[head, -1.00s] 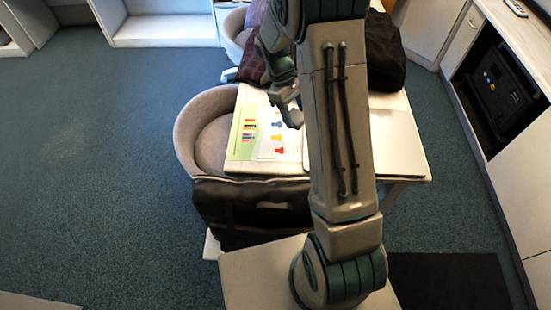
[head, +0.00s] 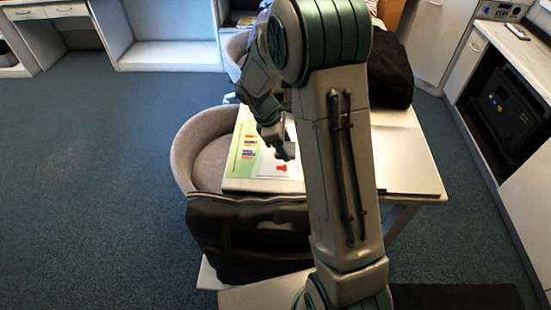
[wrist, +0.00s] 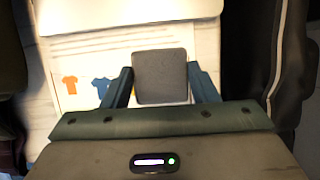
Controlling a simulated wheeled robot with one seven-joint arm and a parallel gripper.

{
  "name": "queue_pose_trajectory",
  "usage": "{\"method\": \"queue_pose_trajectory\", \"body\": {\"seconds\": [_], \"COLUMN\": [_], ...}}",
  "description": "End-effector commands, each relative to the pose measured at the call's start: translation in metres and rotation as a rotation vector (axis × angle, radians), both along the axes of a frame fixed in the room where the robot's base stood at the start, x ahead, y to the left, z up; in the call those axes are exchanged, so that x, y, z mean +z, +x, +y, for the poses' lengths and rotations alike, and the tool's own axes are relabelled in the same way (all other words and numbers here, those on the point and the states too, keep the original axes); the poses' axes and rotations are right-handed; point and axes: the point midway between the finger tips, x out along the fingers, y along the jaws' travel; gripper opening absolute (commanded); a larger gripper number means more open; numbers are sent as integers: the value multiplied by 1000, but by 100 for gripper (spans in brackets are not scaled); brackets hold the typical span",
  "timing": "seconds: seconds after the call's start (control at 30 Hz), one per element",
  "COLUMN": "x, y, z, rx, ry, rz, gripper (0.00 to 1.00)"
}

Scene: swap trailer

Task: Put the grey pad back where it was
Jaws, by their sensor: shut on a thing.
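The grey pad (wrist: 161,77) is a small rounded square held between the two blue fingers of my gripper (wrist: 162,90) in the wrist view. Behind it lies a printed sheet (wrist: 78,60) with small coloured shirt pictures. In the head view my gripper (head: 283,150) hangs over the sheet (head: 246,150), which lies on the white table (head: 415,160). The pad cannot be made out clearly there. My arm hides the middle of the table.
A grey chair (head: 188,150) with a black bag (head: 245,238) stands at the table's left and near side. A black backpack (head: 390,72) is at the table's far end. A counter (head: 510,60) runs along the right. The carpet at left is clear.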

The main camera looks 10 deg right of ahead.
Motion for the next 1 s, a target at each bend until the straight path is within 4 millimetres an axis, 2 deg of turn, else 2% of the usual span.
{"method": "queue_pose_trajectory", "body": {"seconds": [0.03,0.2,0.37,0.6,0.93,0.97,1.0], "x": [-6,-16,-26,-57,-61,-61,-60], "y": [1,3,3,3,3,3,3], "z": [10,26,28,28,27,27,27], "rx": [5,-1,-2,-1,-2,-2,-2], "ry": [0,0,-1,-1,0,0,0], "rz": [2,0,3,1,-1,-1,-1], "gripper": [35,35,35,35,35,56,67]}}
